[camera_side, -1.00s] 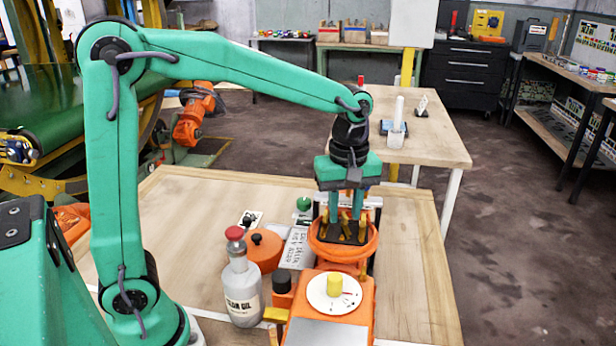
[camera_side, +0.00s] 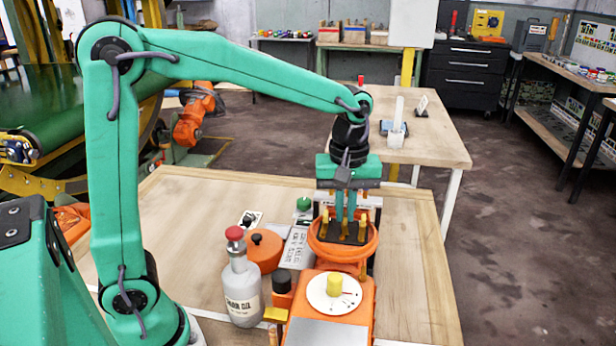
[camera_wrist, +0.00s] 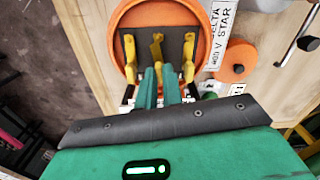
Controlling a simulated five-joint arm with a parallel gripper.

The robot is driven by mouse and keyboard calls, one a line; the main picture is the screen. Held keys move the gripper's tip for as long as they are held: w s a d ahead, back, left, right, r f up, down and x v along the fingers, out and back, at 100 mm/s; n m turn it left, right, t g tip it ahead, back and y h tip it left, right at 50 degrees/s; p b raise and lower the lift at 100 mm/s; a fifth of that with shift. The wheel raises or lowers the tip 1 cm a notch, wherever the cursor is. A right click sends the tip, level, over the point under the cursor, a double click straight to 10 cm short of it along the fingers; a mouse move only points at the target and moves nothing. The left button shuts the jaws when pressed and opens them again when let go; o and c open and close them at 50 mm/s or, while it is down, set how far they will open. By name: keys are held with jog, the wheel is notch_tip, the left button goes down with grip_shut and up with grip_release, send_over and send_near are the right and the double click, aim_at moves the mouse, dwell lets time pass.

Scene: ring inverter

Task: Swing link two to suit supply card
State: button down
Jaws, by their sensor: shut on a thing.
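An orange round terminal box (camera_side: 317,246) holds a black plate with several yellow links (camera_side: 325,216) standing on it. In the wrist view the box (camera_wrist: 120,17) shows a left link (camera_wrist: 131,58), a middle link (camera_wrist: 156,47) and a right link (camera_wrist: 189,58). The white supply card (camera_side: 297,247) lies left of the box; in the wrist view the card (camera_wrist: 222,30) shows "DELTA" and "V STAR", partly cut off. My gripper (camera_side: 345,219) points down over the plate; its green fingers (camera_wrist: 160,70) are shut on the middle link, whose lower part they hide.
In front is an orange housing with a white dial and yellow knob (camera_side: 334,283). The bench's left part (camera_side: 190,215) is clear.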

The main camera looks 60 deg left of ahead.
aim_at(345, 215)
jog(key=shift+m, duration=1.3)
jog(key=c, duration=1.5)
grip_release()
jog(key=shift+c, duration=0.2)
jog(key=shift+r, duration=3.95)
jog(key=shift+s, duration=0.1)
